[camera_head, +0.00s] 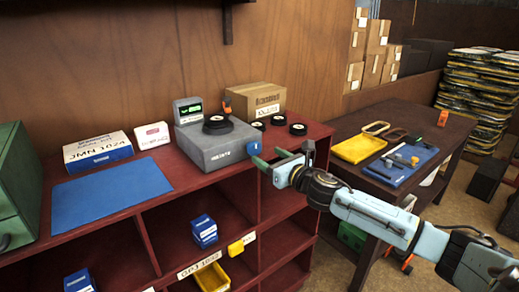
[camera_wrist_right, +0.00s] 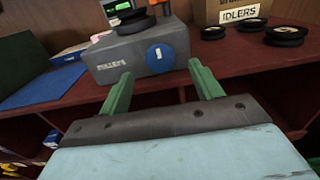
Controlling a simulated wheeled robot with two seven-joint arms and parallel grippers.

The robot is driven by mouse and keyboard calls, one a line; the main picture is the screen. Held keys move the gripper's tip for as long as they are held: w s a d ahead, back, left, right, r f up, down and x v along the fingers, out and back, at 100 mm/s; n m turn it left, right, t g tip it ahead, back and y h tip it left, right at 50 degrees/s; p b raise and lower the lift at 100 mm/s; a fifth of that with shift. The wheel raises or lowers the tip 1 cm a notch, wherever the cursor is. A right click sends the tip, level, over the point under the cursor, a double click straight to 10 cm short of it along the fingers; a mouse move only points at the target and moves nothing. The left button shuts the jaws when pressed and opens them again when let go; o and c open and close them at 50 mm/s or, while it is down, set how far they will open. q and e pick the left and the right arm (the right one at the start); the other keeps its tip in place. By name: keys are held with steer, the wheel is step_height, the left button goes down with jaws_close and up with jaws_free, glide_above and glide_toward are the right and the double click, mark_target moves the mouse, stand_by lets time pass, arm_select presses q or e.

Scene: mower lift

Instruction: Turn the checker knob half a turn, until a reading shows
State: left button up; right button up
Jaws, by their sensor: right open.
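The checker (camera_head: 215,146) is a grey box on the red shelf top, with a small display (camera_head: 190,109) at its back left. The display shows green, but it is too small to read. A black wheel (camera_head: 217,125) lies on top of the checker. The blue checker knob (camera_head: 254,148) is on its front face; in the right wrist view the knob (camera_wrist_right: 160,57) carries a short, nearly upright white mark. My right gripper (camera_head: 269,158) is open in front of the knob. Its green fingers (camera_wrist_right: 161,74) are spread to either side, apart from the knob, with nothing between them. My left gripper is out of view.
A cardboard box (camera_head: 257,100) and several black wheels (camera_head: 298,129) stand right of the checker. A blue mat (camera_head: 108,193) and boxes (camera_head: 98,150) lie left. A dark table (camera_head: 445,131) with trays stands at right. Space before the knob is clear except for my gripper.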

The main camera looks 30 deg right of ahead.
mark_target(256, 148)
steer(key=shift+w+a, duration=0.2)
steer(key=shift+w, duration=2.45)
steer(key=c, duration=1)
steer(key=shift+p, duration=0.3)
steer(key=shift+m, duration=0.3)
